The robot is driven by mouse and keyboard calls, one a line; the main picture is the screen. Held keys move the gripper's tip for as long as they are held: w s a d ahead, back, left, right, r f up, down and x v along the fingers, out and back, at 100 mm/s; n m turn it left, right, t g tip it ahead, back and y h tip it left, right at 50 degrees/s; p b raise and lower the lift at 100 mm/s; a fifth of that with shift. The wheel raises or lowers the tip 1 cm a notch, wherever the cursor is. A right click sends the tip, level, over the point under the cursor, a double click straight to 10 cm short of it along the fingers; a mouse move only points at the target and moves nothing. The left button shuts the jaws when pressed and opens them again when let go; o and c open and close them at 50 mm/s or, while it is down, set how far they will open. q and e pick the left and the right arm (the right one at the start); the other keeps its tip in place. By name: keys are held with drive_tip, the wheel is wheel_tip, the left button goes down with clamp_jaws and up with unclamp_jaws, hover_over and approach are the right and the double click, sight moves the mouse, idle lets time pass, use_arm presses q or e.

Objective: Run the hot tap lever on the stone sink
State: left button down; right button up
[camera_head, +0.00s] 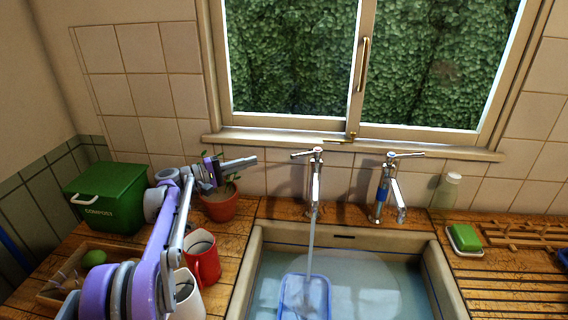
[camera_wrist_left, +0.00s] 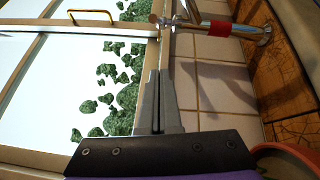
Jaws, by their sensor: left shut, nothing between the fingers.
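The hot tap (camera_head: 315,180) stands at the back of the stone sink (camera_head: 245,268), on the left of the pair. Its lever (camera_head: 303,154) points left. In the left wrist view the tap (camera_wrist_left: 193,23) carries a red band (camera_wrist_left: 219,28). A pale stream (camera_head: 310,245) runs from its spout down to a blue-rimmed tub (camera_head: 303,298) in the sink. My left gripper (camera_head: 254,159) is shut and empty, left of the lever and apart from it. Its closed fingers also show in the left wrist view (camera_wrist_left: 158,75), pointing toward the tap. My right gripper is out of view.
A second tap with a blue band (camera_head: 381,192) stands to the right. A potted plant (camera_head: 219,205) sits below my left gripper. A red mug (camera_head: 205,260), a white mug (camera_head: 188,300) and a green compost bin (camera_head: 105,200) stand left of the sink. The window sill (camera_head: 270,139) runs behind.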

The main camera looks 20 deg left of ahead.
use_arm(q)
drive_tip(key=w+d+r+p, duration=0.1)
drive_tip(key=w+d, duration=0.4)
drive_tip(key=d, duration=0.5)
drive_tip(key=shift+r+p, duration=0.15)
drive_tip(key=shift+p, duration=0.25)
drive_tip(key=shift+d, duration=0.1)
drive_tip(key=shift+s+d+r, duration=0.1)
drive_tip(key=shift+s+d, duration=0.55)
drive_tip(key=shift+d, duration=0.2)
drive_tip(key=shift+a, duration=0.1)
